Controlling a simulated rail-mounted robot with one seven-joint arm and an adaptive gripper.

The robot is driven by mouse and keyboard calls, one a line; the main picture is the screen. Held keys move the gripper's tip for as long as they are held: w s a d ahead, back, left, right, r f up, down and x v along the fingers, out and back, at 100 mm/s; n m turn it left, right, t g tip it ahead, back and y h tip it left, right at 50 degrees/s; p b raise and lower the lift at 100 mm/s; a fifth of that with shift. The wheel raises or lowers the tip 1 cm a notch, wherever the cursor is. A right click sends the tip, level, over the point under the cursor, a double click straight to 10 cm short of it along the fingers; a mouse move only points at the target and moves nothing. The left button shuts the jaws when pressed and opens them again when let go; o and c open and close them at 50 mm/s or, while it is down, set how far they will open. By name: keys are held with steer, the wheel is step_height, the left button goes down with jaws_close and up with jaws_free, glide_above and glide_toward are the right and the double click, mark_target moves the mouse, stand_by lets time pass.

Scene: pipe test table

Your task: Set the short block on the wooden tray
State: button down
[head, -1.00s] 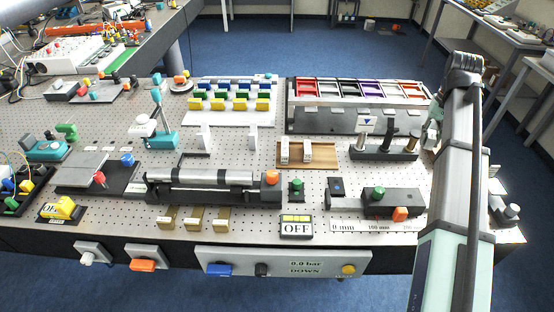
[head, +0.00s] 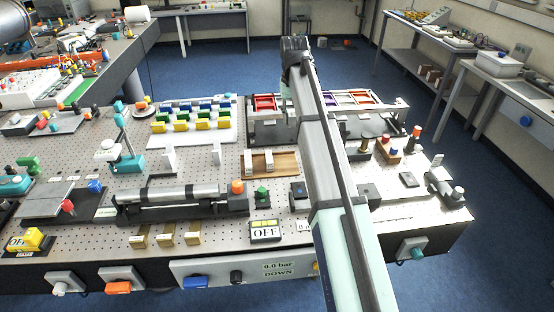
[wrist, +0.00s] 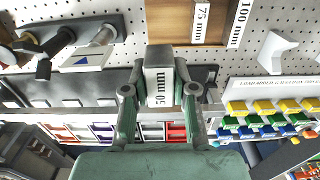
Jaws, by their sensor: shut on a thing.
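My gripper (wrist: 160,92) is shut on the short block (wrist: 158,58), a grey-ended block with a white "50 mm" label, in the wrist view. The wooden tray (wrist: 165,22) is at the top of that view, apart from the held block. Blocks labelled "75 mm" (wrist: 201,20) and "100 mm" (wrist: 238,22) stand at its right side. In the head view the wooden tray (head: 287,162) lies mid-table, just left of my arm, bearing two white-faced blocks. My arm hides most of the gripper and the held block there.
A row of coloured bins (head: 264,103) stands behind the tray. A rack with upright posts (wrist: 75,55) shows at left in the wrist view, and a white bracket (wrist: 275,50) at right. The long cylinder fixture (head: 170,193) lies in front-left of the tray.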

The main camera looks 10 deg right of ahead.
mark_target(290, 163)
step_height(290, 163, down, 17)
steer(key=p, duration=0.4)
steer(key=shift+f, duration=0.1)
steer(key=shift+f, duration=0.15)
steer(key=c, duration=0.9)
jaws_free()
step_height(290, 163, up, 12)
steer(key=b, duration=0.3)
steer(key=shift+r, duration=0.2)
